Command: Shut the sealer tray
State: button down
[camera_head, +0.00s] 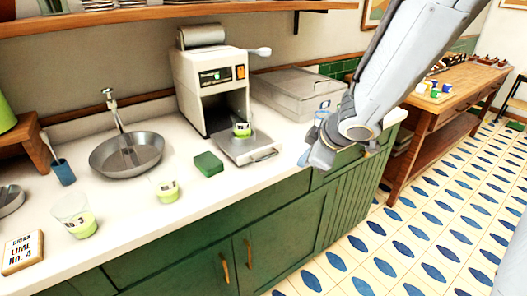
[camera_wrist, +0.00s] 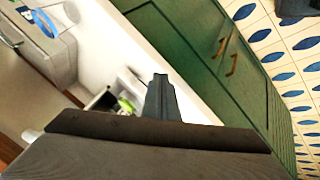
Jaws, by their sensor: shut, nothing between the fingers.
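The sealer (camera_head: 205,85) is a white machine with a film roll on top, standing on the counter against the wall. Its metal tray (camera_head: 262,150) is pulled out toward the counter front, with a handle on its front edge. A small cup with green contents (camera_head: 242,129) sits in the tray. My gripper (camera_head: 318,158) is over the counter's front edge, right of the tray and apart from it. In the wrist view my gripper (camera_wrist: 160,85) is shut and empty. The cup (camera_wrist: 126,105) shows there partly, beside the fingers; my gripper body hides much of the tray.
A green sponge (camera_head: 209,164), a small green cup (camera_head: 167,190) and a larger cup (camera_head: 76,217) stand on the counter left of the tray. A round sink (camera_head: 127,153) is behind them. A lidded clear container (camera_head: 298,92) stands right of the sealer.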

jog(key=s+a+r+n+g+y+p, duration=0.1)
jog(key=s+a+r+n+y+p, duration=0.15)
jog(key=a+n, duration=0.2)
jog(key=shift+g, duration=0.3)
jog(key=shift+w+a+f+b, duration=0.35)
jog(key=shift+w+a+f, duration=0.7)
jog(key=shift+w+f, duration=0.3)
jog(key=shift+w+a+f+b, duration=0.3)
jog(key=shift+w+a+f, duration=0.8)
jog(key=shift+w+f, duration=0.15)
jog(key=shift+w+a+f+b, duration=0.35)
jog(key=shift+w+a+f, duration=0.7)
jog(key=shift+w+f, duration=0.3)
jog(key=shift+r, duration=0.1)
jog(key=shift+a, duration=0.1)
